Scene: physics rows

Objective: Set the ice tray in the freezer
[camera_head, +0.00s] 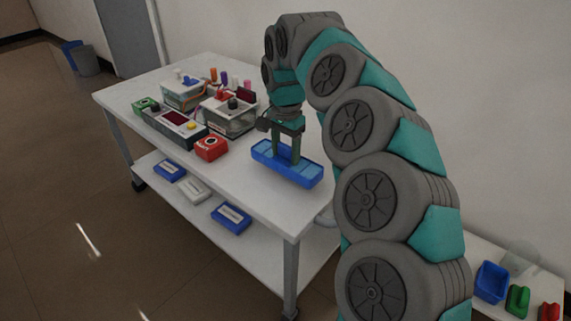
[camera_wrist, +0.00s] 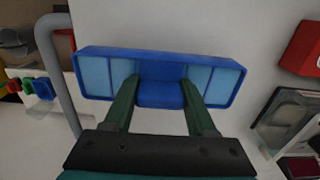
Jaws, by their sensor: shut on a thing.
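The ice tray (camera_head: 310,177), blue with paler blue compartments, is at the right part of the white cart top, near its front edge. My gripper (camera_head: 286,160) reaches down into it from above. In the wrist view the tray (camera_wrist: 225,85) lies across the picture, and my gripper (camera_wrist: 158,92) is shut on its middle part, one finger at each side. I cannot tell if the tray rests on the cart or is slightly above it. I cannot make out a freezer in either view.
The white cart (camera_head: 235,175) carries clear boxes (camera_head: 230,117), a dark control unit (camera_head: 178,123) and a red device (camera_head: 211,147) left of the tray. Blue and white packs (camera_head: 231,217) lie on its lower shelf. A blue bin (camera_head: 492,282) stands at lower right.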

